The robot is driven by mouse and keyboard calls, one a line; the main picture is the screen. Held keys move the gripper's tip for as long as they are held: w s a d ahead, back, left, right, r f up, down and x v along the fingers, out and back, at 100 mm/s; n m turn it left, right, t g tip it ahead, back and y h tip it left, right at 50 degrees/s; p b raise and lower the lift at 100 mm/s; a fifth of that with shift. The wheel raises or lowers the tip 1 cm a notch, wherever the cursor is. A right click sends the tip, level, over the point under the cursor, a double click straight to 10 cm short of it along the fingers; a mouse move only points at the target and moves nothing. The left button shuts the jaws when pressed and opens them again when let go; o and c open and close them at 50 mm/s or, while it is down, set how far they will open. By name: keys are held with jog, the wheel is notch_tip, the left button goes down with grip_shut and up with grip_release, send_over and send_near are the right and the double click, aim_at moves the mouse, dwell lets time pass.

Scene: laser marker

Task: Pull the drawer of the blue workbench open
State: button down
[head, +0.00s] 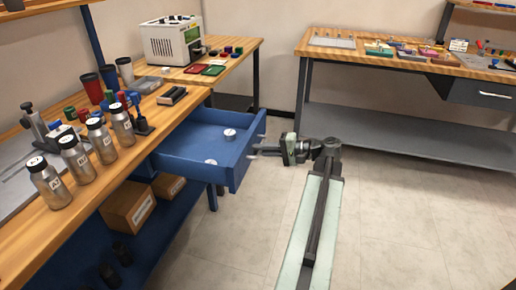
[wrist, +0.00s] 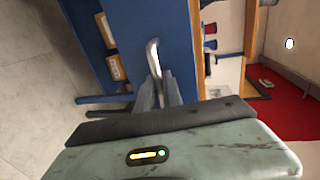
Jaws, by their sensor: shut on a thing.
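The blue drawer (head: 196,136) of the blue workbench (head: 75,205) stands pulled well out in the head view. Two small pale round things lie inside it. My gripper (head: 264,151) is at the drawer's outer front, to its right. In the wrist view the blue drawer front (wrist: 125,40) is close ahead. The pale metal handle (wrist: 153,52) runs between the fingertips of my gripper (wrist: 158,82), which is shut on it. The handle is hard to make out in the head view.
Several metal bottles (head: 75,160) and cups stand on the wooden top. Cardboard boxes (head: 128,208) sit on the lower shelf. A white machine (head: 171,40) is on the back table. Another bench (head: 405,105) stands at the right. The floor (head: 400,210) between is clear.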

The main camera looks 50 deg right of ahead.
jog(key=shift+w+d+r, duration=0.1)
jog(key=shift+d, duration=0.1)
jog(key=c, duration=1.8)
grip_release()
jog(key=shift+o, duration=0.2)
jog(key=shift+w+a, duration=0.1)
jog(key=shift+a, duration=0.05)
jog(key=p+v, duration=0.1)
jog(key=v, duration=0.7)
jog(key=shift+p, duration=0.3)
